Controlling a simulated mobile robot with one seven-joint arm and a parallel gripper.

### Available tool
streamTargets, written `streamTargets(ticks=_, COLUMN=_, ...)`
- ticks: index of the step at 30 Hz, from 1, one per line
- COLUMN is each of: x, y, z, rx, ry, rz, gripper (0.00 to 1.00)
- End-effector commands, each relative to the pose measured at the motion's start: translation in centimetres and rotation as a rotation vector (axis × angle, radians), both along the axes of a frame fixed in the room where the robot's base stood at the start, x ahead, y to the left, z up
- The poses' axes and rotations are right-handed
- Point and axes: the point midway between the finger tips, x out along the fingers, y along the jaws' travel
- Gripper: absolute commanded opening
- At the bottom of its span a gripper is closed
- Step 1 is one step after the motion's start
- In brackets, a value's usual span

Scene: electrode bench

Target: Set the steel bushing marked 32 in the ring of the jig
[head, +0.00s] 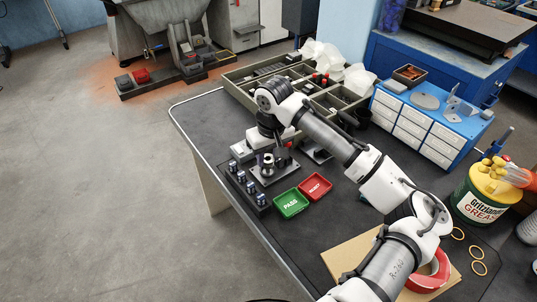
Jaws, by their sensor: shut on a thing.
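My gripper (273,143) points down over the jig (288,172), a dark plate with small upright parts, near the table's left edge. It is shut on a small steel bushing (268,158), which is partly hidden and close above or at the jig's ring; I cannot tell whether they touch. The ring itself is hard to make out. A dark rack (262,209) with several steel bushings stands to the left of the jig. The numbers on the bushings are too small to read.
A green PASS tray (291,204) and a red REJECT tray (316,187) lie in front of the jig. A divided parts tray (246,96) is behind. A blue drawer cabinet (446,129) stands right, near a grease tub (481,197).

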Motion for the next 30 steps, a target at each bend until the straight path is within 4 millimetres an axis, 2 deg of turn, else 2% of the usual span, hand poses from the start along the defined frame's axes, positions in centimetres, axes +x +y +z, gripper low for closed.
streamTargets(ticks=7, x=0.0, y=0.0, z=-0.6, rx=0.0, ry=0.0, rz=0.0, gripper=0.09)
streamTargets(ticks=8, x=0.0, y=0.0, z=-0.5, rx=-0.001, ry=0.0, rz=0.0, gripper=0.37)
streamTargets(ticks=13, x=0.0, y=0.0, z=-0.5, rx=-0.001, ry=0.0, rz=0.0, gripper=0.58)
streamTargets(ticks=23, x=0.0, y=0.0, z=0.0, rx=0.0, ry=0.001, rz=0.0, gripper=0.58)
streamTargets(ticks=26, x=-0.2, y=-0.1, z=1.2, rx=0.0, ry=-0.001, rz=0.001, gripper=0.58)
streamTargets(ticks=30, x=-0.4, y=-0.2, z=4.2, rx=0.0, ry=-0.003, rz=0.001, gripper=0.58)
